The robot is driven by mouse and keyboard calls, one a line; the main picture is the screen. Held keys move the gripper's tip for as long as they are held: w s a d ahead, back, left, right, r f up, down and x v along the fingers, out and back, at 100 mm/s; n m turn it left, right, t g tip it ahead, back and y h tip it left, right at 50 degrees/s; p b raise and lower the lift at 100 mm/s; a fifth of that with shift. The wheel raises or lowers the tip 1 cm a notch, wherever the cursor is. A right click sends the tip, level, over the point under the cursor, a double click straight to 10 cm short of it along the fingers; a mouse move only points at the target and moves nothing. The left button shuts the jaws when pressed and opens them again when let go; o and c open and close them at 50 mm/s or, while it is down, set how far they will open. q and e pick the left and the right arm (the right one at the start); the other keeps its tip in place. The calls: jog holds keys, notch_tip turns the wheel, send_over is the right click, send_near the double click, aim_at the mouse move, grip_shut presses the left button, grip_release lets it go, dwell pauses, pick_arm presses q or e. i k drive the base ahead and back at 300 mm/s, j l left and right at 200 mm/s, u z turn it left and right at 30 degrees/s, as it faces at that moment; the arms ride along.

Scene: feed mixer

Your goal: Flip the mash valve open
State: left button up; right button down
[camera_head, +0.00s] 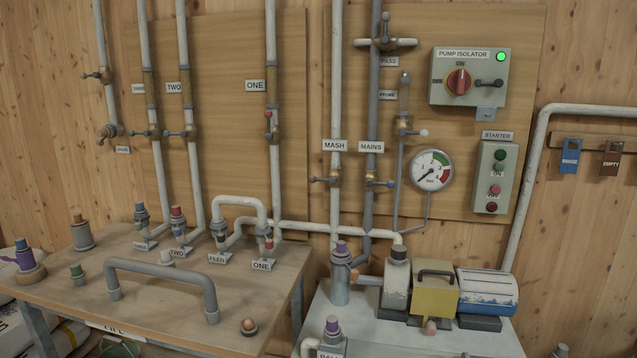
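The mash valve (334,181) is a brass body on the white vertical pipe under the MASH label (334,146), right of the picture's middle. Its lever (318,180) sticks out to the left, roughly level, across the pipe. The mains valve (369,180) sits just right of it, below the MAINS label (371,147), with a blue-tipped handle pointing right. Neither of my grippers shows in the head view, and nothing touches the mash valve.
A pressure gauge (430,171) and the starter box (495,178) are to the right. Below stand a pump (397,284), a yellow box (433,292) and a blue-white motor (487,292) on a grey bench. A wooden bench (185,310) with a grey pipe loop (160,270) is at left.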

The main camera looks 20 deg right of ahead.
aim_at(312, 179)
jog(key=i+j+z, duration=0.15)
jog(key=i+j, duration=0.2)
jog(key=i+j+z, duration=0.2)
jog(key=i+j, duration=0.15)
jog(key=i+j+z, duration=0.15)
jog(key=i+j, duration=0.15)
jog(key=j, duration=0.2)
jog(key=i+j+z, duration=0.2)
jog(key=j, duration=0.25)
jog(key=i, duration=0.1)
